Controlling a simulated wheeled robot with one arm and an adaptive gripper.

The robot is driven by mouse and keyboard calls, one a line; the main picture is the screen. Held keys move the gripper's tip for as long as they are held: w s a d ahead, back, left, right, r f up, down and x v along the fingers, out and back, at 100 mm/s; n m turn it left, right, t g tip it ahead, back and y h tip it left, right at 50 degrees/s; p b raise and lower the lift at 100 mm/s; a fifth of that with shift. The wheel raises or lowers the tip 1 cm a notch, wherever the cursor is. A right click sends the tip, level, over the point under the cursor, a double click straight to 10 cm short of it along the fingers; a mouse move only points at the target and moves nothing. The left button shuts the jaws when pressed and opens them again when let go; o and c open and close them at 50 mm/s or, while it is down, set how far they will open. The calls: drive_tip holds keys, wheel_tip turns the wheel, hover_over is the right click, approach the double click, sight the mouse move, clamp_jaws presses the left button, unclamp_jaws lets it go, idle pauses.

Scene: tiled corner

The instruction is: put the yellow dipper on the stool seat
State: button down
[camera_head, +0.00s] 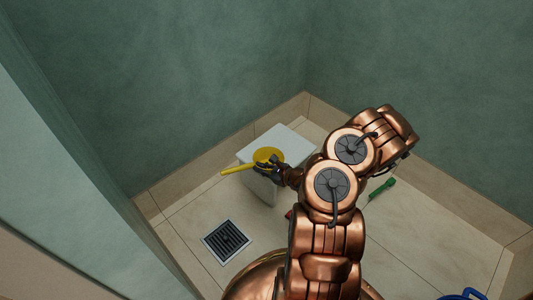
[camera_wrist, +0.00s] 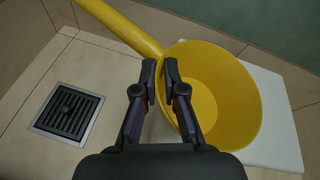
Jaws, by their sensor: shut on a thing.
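The yellow dipper (camera_wrist: 222,95) is a round bowl with a long straight handle (camera_wrist: 122,27). My gripper (camera_wrist: 161,66) is shut on the near rim of its bowl, by the handle. In the head view the dipper (camera_head: 236,168) is at the white stool, its handle pointing left past the seat edge. The stool seat (camera_head: 291,141) is a pale square top, partly covered by the dipper and my gripper (camera_head: 268,164). In the wrist view the seat (camera_wrist: 285,135) lies behind and below the bowl. I cannot tell whether the bowl touches the seat.
A square floor drain (camera_head: 227,241) lies left in front of the stool. A green object (camera_head: 382,188) lies on the tiles to the right of my arm. A blue item (camera_head: 464,295) shows at the bottom right. Green walls meet behind the stool.

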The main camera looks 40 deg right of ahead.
sight(265, 153)
drive_tip(key=w+d+b, duration=0.1)
drive_tip(key=w+d, duration=0.1)
drive_tip(key=w+d+b, duration=0.1)
drive_tip(key=w+d, duration=0.2)
drive_tip(key=w+d+f+b, duration=0.1)
drive_tip(key=w+d, duration=0.2)
drive_tip(key=shift+w, duration=0.2)
wheel_tip(265, 153, down, 4)
drive_tip(key=shift+r+b, duration=0.25)
drive_tip(key=shift+b, duration=0.6)
drive_tip(key=c, duration=1.2)
unclamp_jaws()
drive_tip(key=shift+r, duration=0.1)
